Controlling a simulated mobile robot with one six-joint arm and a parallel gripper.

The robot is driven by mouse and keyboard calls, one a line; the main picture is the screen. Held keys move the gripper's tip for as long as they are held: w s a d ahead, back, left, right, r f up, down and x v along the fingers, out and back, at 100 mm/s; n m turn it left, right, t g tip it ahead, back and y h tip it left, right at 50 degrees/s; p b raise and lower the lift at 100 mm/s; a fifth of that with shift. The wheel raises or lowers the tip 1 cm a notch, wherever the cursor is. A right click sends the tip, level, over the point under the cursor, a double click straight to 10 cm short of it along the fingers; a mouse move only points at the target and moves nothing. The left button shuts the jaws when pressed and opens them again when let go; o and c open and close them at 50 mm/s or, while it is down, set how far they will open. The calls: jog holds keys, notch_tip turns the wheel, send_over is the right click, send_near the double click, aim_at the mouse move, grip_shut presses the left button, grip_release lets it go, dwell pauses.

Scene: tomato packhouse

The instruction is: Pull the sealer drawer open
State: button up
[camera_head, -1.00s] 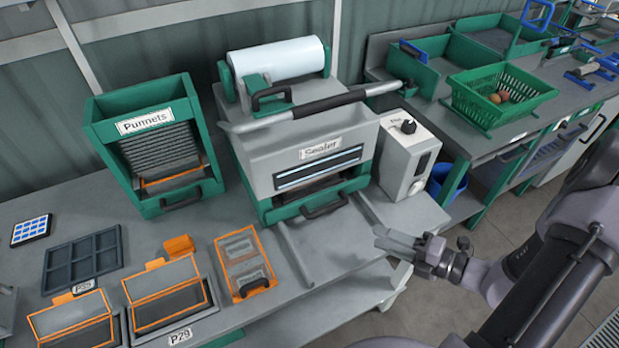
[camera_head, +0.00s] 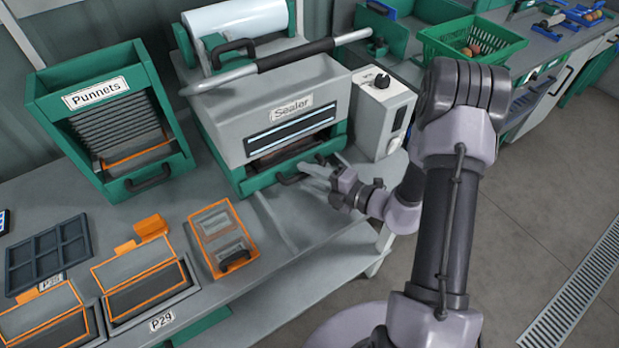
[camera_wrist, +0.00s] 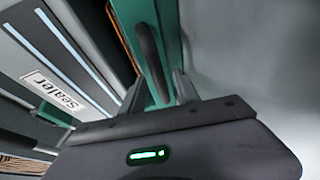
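The sealer (camera_head: 235,130) is a grey and green machine on the bench, with a "Sealer" label on its front. Its green drawer front (camera_head: 253,186) sits low on the machine, close against the body. The dark drawer handle (camera_head: 292,179) is partly hidden by my gripper (camera_head: 314,172) in the head view. In the wrist view, the handle (camera_wrist: 150,60) lies ahead of and between the two fingers of my gripper (camera_wrist: 160,88). The fingers are spread apart, one on each side of the handle's line. No contact with the handle can be made out.
A white control box (camera_head: 382,115) with a black knob stands right of the sealer. The punnet dispenser (camera_head: 100,120) is to the left. An orange-framed tray (camera_head: 222,238) lies in front of the sealer on the left. The bench right of this tray is mostly clear.

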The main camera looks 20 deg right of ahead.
grip_shut()
dwell(1.4)
